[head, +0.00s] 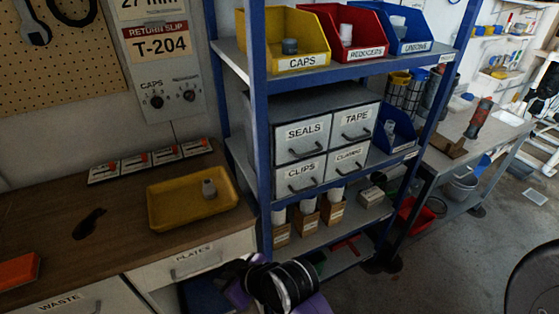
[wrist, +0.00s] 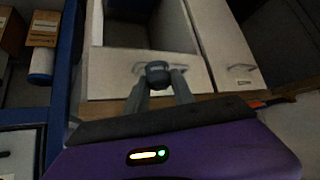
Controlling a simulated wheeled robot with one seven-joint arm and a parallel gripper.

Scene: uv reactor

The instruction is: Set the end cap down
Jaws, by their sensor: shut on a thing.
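My gripper (wrist: 158,84) is shut on a small dark grey end cap (wrist: 157,72), held between its fingertips in the wrist view. Behind the cap is a pale drawer front with a handle; the gap between them is hard to judge. In the head view my black and purple wrist is at the bottom middle, and the fingers and held cap are hidden. A yellow CAPS bin (head: 296,63) on the top shelf holds a dark grey piece (head: 289,46).
A blue-posted shelf (head: 256,120) with labelled drawers and bins stands beside the bench (head: 110,205). Boxes with white cylinders (head: 307,193) stand on its lower shelf. A blue post (wrist: 66,60) is close left in the wrist view.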

